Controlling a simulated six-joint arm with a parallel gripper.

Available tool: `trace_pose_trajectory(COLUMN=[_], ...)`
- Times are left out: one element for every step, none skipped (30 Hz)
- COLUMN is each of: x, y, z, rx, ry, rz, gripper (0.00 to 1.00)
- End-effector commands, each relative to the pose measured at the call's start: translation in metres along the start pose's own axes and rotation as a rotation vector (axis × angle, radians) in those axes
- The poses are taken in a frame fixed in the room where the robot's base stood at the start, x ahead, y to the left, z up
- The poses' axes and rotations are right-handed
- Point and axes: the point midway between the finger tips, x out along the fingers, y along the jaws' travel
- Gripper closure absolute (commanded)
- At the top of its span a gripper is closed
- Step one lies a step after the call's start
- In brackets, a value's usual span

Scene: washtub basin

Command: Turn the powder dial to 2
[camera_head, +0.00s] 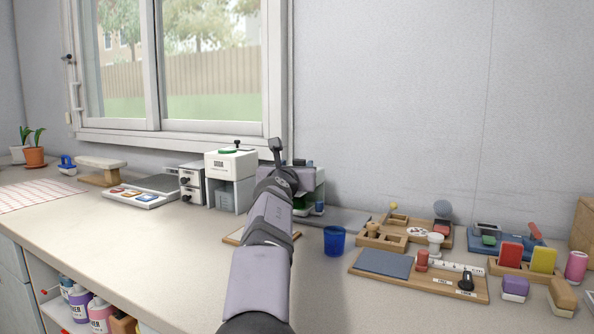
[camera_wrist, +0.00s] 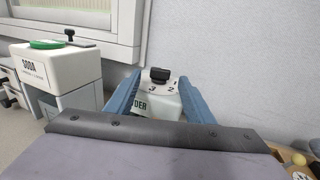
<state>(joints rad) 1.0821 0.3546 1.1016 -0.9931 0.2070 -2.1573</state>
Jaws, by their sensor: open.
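The powder dial is a black knob (camera_wrist: 159,74) on top of a white box (camera_wrist: 160,103), whose label is partly hidden and ends in "DER". Small numerals ring the knob, but they are too small to tell its setting. My gripper (camera_wrist: 161,77) is open, with one blue finger left and one right of the knob. I see a gap on each side and no clear contact. In the head view, my arm hides most of the powder box and the dial.
A white soda dispenser (camera_head: 231,165) with a green lid stands close on the left. A blue cup (camera_head: 334,241) stands right of my arm. Wooden trays and blocks fill the counter's right side.

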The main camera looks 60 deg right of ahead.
Motion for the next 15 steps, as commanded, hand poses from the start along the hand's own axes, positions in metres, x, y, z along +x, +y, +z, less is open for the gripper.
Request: trace_pose_trajectory(x=[-0.007,-0.011,-0.015,-0.018,-0.021,-0.025,-0.028,-0.030,-0.033,-0.035,-0.036,-0.037,-0.038,-0.039,-0.039], y=[0.000,0.000,0.000,0.000,0.000,0.000,0.000,0.000,0.000,0.000,0.000,0.000,0.000,0.000,0.000], z=[-0.002,-0.001,-0.002,-0.001,-0.001,-0.001,0.000,-0.001,-0.001,0.000,0.000,0.000,0.000,0.000,0.000], rx=[-0.001,-0.002,-0.001,0.000,0.000,-0.001,-0.001,-0.002,-0.001,-0.001,0.000,0.000,0.000,0.000,0.000], ry=[-0.002,-0.002,-0.002,-0.002,-0.002,-0.002,-0.002,-0.002,-0.001,-0.002,-0.002,-0.001,0.000,0.000,0.000], rz=[0.001,0.001,0.001,0.001,0.001,0.001,0.001,0.000,0.001,0.000,0.001,0.000,0.000,0.000,0.000], gripper=[0.52,0.52,0.52,0.52,0.52,0.52,0.52,0.52,0.52,0.52,0.52,0.52,0.52,0.52,0.52])
